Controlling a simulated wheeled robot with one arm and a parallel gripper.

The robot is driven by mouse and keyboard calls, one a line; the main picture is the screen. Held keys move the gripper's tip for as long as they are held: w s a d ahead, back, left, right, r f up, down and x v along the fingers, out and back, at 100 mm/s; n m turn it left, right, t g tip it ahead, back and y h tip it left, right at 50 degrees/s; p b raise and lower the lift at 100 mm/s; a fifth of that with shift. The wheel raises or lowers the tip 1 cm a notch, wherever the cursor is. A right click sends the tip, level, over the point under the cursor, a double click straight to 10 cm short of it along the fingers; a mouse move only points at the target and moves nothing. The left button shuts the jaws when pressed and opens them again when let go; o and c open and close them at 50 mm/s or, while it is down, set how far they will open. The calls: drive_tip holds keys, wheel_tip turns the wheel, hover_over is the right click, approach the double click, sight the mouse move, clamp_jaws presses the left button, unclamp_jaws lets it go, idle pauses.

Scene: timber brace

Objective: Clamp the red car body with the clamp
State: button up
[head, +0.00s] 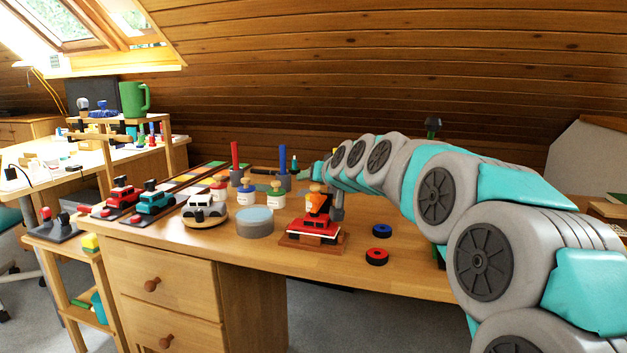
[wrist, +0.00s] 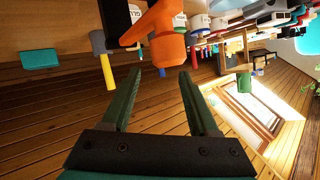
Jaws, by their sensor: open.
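The red car body (head: 318,227) sits on a wooden base on the workbench in the head view. The clamp (head: 319,204) shows orange with a grey bar, upright at the car body; whether its jaw touches the car I cannot tell. In the wrist view my gripper (wrist: 158,76) is open, with two green fingers apart and nothing seen between them. An orange part of the clamp (wrist: 167,48) shows just beyond the fingertips. In the head view my arm reaches in from the right, its end behind the clamp; the fingers are hard to make out there.
A round grey tin (head: 255,222), a white car (head: 204,210) and glue jars (head: 277,196) stand left of the car body. Upright red and blue tools stand behind.

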drive_tip(key=b+v, duration=0.1)
drive_tip(key=v, duration=0.6)
drive_tip(key=shift+s, duration=0.2)
